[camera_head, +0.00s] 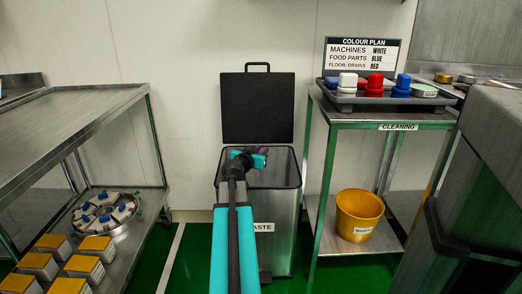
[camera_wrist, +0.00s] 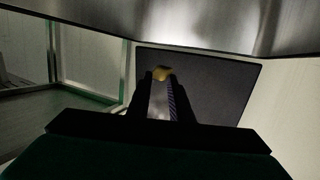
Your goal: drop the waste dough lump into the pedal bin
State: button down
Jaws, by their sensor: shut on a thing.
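The pedal bin (camera_head: 284,222) is a steel box labelled WASTE in the middle of the head view. Its dark lid (camera_head: 257,108) stands upright at the back, so the bin's top is open. My gripper (camera_head: 250,158) is over the bin's opening, with my teal arm reaching in from the front. In the wrist view my gripper (camera_wrist: 162,82) is shut on a small yellowish lump (camera_wrist: 162,73), the waste dough lump, at its fingertips. The lid also shows behind it as a dark panel (camera_wrist: 222,85). The lump is not clear in the head view.
A steel rack (camera_head: 75,130) with yellow-topped boxes (camera_head: 85,268) and a round tray of parts (camera_head: 105,214) stands left. A cleaning trolley (camera_head: 330,110) with coloured items and a yellow waste bucket (camera_head: 358,215) stands close right of the bin. Green floor lies between.

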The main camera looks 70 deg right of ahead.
jog(key=c, duration=1.5)
grip_release()
jog(key=shift+a, duration=0.15)
jog(key=b+v, duration=0.2)
jog(key=v, duration=0.2)
jog(key=b+v, duration=0.1)
jog(key=v, duration=0.3)
jog(key=shift+s+f+b, duration=0.1)
jog(key=shift+s+b, duration=0.15)
jog(key=shift+b, duration=0.15)
jog(key=shift+a+b, duration=0.15)
jog(key=shift+b, duration=0.15)
